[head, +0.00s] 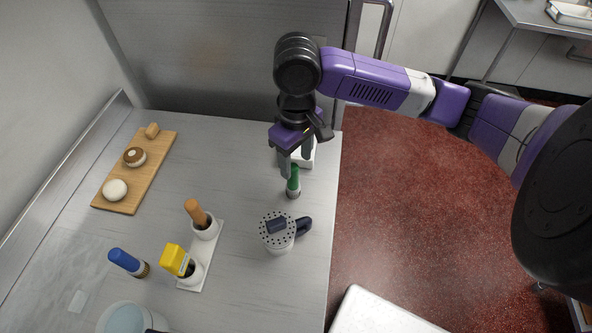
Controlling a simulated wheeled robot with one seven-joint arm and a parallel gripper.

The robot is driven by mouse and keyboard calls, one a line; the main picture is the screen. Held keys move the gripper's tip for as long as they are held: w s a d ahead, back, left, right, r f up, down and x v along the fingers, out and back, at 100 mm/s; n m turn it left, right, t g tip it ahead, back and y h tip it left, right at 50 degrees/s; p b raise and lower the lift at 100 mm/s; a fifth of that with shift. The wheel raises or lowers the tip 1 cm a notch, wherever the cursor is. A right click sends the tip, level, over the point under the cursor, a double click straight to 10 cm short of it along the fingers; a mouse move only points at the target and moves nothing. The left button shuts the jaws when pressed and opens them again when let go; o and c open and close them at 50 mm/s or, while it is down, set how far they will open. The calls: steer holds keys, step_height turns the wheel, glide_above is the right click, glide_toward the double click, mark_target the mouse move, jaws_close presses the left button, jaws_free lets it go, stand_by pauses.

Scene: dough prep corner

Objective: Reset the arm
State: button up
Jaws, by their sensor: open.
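My gripper (297,165) is open and points down over the right edge of the steel worktop (245,165). A green-topped object (293,182) stands on the worktop just below the fingers. The fingers overlap it in the picture, and I cannot tell whether they touch it. My purple and white arm reaches in from the right side. A small white item (304,158) behind the gripper is partly hidden by it.
A wooden board (150,178) with several small items lies at the left. A white holder (212,247) carries orange- and yellow-topped tools. Red floor (420,210) is open at right.

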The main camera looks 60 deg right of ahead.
steer(key=shift+r, duration=0.9)
steer(key=shift+s, duration=0.1)
